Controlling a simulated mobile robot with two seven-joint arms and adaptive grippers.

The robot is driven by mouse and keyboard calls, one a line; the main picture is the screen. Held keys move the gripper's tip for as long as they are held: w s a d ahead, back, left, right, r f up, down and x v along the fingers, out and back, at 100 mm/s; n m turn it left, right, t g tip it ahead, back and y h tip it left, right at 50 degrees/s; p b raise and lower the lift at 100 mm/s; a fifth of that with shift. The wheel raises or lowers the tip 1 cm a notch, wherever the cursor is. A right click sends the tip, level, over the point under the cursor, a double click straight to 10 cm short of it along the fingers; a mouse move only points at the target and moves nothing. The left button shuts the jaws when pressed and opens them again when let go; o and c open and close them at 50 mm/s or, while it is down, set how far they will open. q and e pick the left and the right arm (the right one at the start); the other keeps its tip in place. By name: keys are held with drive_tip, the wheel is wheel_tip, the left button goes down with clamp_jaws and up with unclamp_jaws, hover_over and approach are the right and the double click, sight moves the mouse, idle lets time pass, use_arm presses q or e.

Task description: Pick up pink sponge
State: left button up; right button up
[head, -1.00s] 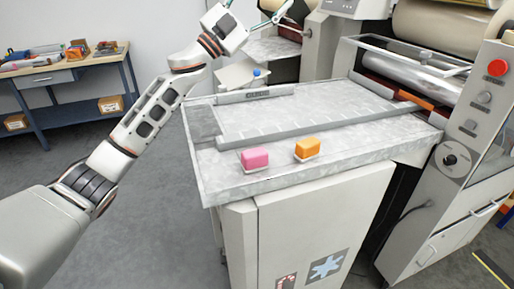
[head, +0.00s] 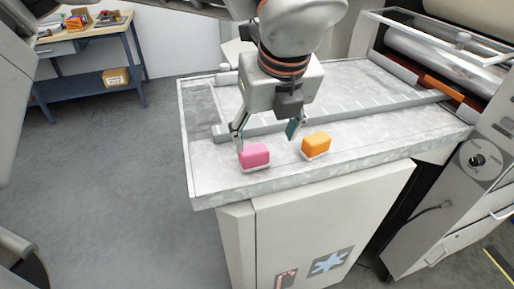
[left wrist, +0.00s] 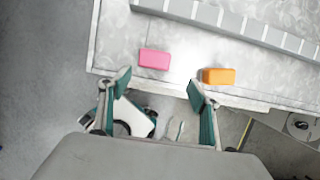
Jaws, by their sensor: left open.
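The pink sponge (head: 254,155) lies on the front left part of the metal machine table (head: 214,183). It also shows in the left wrist view (left wrist: 154,59), ahead of the fingertips and between their lines. The orange sponge (head: 316,142) lies to its right, and in the left wrist view (left wrist: 218,76) it is just beyond the right finger. My left gripper (head: 266,137) is open and empty above the table, its fingers over the area around the pink sponge. It shows in the left wrist view (left wrist: 159,86) with its fingers wide apart. My right gripper is not in view.
A grey guide bar (head: 350,117) runs across the table behind the sponges. The roller machine with its control panel (head: 480,165) stands at the right. A blue workbench (head: 85,85) with items stands at the back left. Floor at left is clear.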

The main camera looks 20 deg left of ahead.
sight(254, 149)
use_arm(q)
drive_tip(key=shift+n+y, duration=0.3)
drive_tip(key=shift+a+r+x, duration=0.1)
drive_tip(key=shift+a+x, duration=0.1)
drive_tip(key=shift+x, duration=1.15)
drive_tip(key=shift+a+r+x, duration=0.1)
drive_tip(key=shift+a+x, duration=0.1)
drive_tip(key=shift+x, duration=1.15)
drive_tip(key=shift+a+x, duration=0.25)
drive_tip(key=shift+x, duration=1.1)
drive_tip(key=shift+w, duration=0.1)
drive_tip(key=c, duration=1.2)
drive_tip(key=shift+r, duration=0.15)
wheel_tip(254, 149, up, 20)
drive_tip(key=shift+f+p, duration=0.1)
drive_tip(key=shift+p, duration=0.55)
